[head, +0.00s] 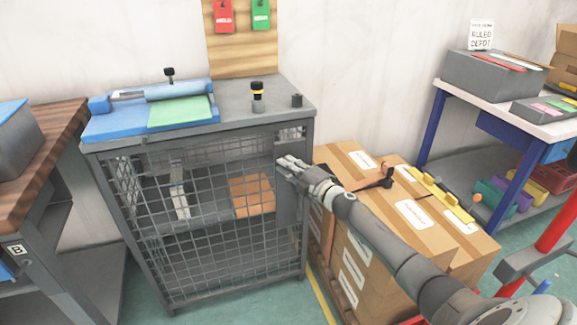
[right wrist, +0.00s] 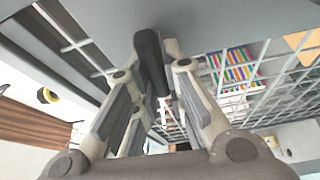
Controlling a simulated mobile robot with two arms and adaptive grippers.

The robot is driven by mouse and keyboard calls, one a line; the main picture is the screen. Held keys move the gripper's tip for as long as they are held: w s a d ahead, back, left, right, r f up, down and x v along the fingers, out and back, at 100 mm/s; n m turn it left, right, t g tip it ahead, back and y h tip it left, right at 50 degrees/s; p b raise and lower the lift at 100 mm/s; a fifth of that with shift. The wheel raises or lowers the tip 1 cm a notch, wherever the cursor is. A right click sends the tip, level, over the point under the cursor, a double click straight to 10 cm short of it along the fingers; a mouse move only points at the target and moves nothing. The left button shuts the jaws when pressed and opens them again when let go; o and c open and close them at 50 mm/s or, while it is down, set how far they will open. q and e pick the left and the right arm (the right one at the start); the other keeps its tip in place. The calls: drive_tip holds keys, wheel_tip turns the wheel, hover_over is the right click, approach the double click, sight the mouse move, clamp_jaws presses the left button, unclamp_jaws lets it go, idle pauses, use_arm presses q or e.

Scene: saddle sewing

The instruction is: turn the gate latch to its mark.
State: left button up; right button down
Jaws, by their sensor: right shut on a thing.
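The gate (head: 205,225) is the wire-mesh front of a grey cabinet, and it looks closed. A grey latch plate (head: 287,206) sits at its right side. My right gripper (head: 288,163) is at the upper right of the gate, in front of this plate. In the right wrist view, the dark latch handle (right wrist: 150,62) stands between the two fingers of my right gripper (right wrist: 153,75), which are shut on it. The gripper hides most of the latch in the head view. I cannot make out the mark. My left gripper is not in view.
Cardboard boxes (head: 412,214) stand close to the cabinet's right, under my right arm. A blue tray with a green pad (head: 180,112) and a yellow-banded black knob (head: 257,92) are on the cabinet top (head: 230,98). An orange-brown block (head: 251,195) is behind the mesh.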

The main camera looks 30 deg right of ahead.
drive_tip(key=c, duration=1.5)
unclamp_jaws()
drive_tip(key=shift+s, duration=0.1)
drive_tip(key=s, duration=0.4)
drive_tip(key=s+d, duration=0.1)
drive_tip(key=s, duration=0.6)
drive_tip(key=shift+s+d+f, duration=0.2)
drive_tip(key=shift+s+d, duration=0.1)
drive_tip(key=shift+d, duration=0.1)
